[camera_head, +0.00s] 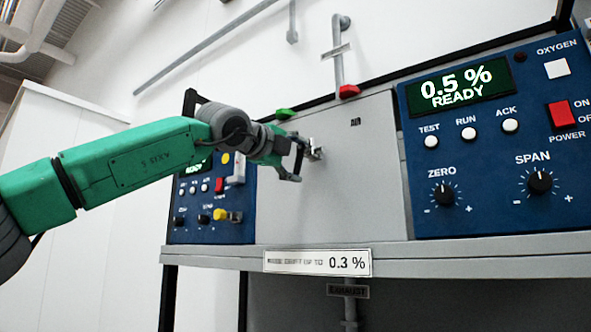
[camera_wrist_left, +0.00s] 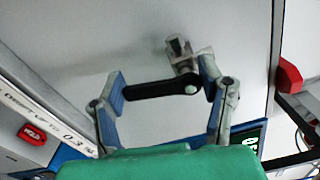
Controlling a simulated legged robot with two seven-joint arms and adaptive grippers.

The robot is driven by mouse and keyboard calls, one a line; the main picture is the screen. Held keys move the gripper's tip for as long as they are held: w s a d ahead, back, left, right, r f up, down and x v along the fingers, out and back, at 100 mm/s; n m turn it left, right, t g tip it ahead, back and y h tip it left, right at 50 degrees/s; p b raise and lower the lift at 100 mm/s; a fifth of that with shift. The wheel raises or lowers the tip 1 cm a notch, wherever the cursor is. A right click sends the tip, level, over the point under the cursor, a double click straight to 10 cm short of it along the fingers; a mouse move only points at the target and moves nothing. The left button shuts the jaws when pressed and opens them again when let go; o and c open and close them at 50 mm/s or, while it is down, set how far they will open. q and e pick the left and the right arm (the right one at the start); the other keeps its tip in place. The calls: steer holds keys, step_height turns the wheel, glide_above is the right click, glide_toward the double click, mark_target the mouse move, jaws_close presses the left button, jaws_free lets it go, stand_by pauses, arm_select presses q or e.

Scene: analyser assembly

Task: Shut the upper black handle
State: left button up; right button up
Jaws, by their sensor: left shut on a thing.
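The black handle (camera_wrist_left: 160,90) is a short lever on a metal valve fitting (camera_wrist_left: 180,55) that sticks out of the grey panel. In the head view the fitting (camera_head: 316,152) shows just right of my left gripper (camera_head: 298,160), which hides most of the lever. In the left wrist view my left gripper (camera_wrist_left: 163,92) has its two blue-padded fingers at opposite ends of the lever and is shut on it. The lever lies across the gap between the fingers. I see no second black handle. My right gripper is not in view.
A blue oxygen analyser (camera_head: 500,140) with a "0.5 % READY" display stands at the right. A smaller blue analyser (camera_head: 206,229) is behind my left arm. A "0.3 %" label (camera_head: 318,262) is below.

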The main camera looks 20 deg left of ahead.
arm_select(q)
steer(key=shift+d+f+n+b, duration=0.15)
steer(key=shift+n+b, duration=0.5)
steer(key=shift+n, duration=0.45)
steer(key=o, duration=1)
steer(key=shift+o, duration=0.9)
steer(key=shift+w+f, duration=0.1)
steer(key=shift+w, duration=0.05)
steer(key=shift+s, duration=0.4)
steer(key=v, duration=1.1)
steer(key=shift+a, duration=0.3)
steer(key=shift+d, duration=0.15)
